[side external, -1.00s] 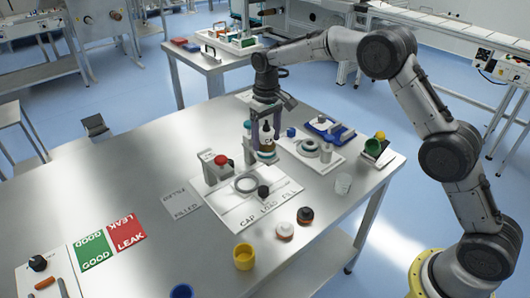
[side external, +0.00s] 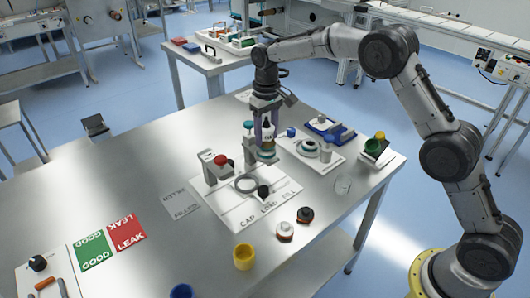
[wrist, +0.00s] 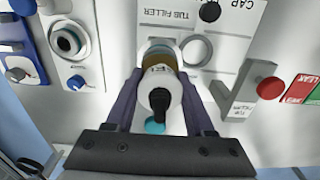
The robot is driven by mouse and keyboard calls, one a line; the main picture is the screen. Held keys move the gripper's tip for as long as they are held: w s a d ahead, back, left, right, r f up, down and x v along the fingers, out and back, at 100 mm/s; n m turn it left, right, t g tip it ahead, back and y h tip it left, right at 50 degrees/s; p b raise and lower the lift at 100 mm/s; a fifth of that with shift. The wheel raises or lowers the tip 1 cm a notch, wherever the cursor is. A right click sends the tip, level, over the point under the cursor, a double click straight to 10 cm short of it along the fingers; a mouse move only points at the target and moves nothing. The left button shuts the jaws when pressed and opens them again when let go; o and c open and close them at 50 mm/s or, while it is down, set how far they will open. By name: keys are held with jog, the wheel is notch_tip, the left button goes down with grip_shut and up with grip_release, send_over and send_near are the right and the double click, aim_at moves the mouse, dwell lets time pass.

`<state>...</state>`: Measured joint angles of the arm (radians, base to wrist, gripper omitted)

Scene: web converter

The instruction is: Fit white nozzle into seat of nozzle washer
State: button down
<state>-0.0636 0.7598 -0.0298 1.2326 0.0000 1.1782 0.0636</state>
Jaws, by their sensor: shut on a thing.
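My gripper (wrist: 160,117) is shut on a white tapered piece with a black tip (wrist: 160,84), which looks like the white nozzle. It shows in the side view (side external: 267,131), upright between the fingers. A teal part (side external: 266,156) shows just below it; I cannot tell whether they touch. What looks like the nozzle washer, a grey ring with a dark centre (side external: 308,148), sits on a white board to the right of my gripper. It also shows at upper left in the wrist view (wrist: 68,41). The gripper is apart from it.
A tub filler board (side external: 266,210) with a ring and a red-topped post (side external: 220,160) lies in front and left of the gripper. A blue tray (side external: 329,130) is behind the washer. The table's left middle is clear.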

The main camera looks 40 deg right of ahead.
jog(key=shift+r, duration=3.65)
jog(key=shift+w, duration=0.1)
jog(key=shift+w+f+n, duration=0.1)
jog(key=shift+w+n, duration=0.05)
jog(key=shift+n, duration=0.35)
jog(key=d+f, duration=0.3)
jog(key=d, duration=0.6)
jog(key=d+f+m, duration=0.1)
jog(key=d+f, duration=0.2)
jog(key=d, duration=0.7)
jog(key=shift+s+d+f, duration=0.25)
jog(key=shift+d, duration=0.05)
jog(key=shift+f, duration=2.8)
jog(key=shift+f, duration=1.75)
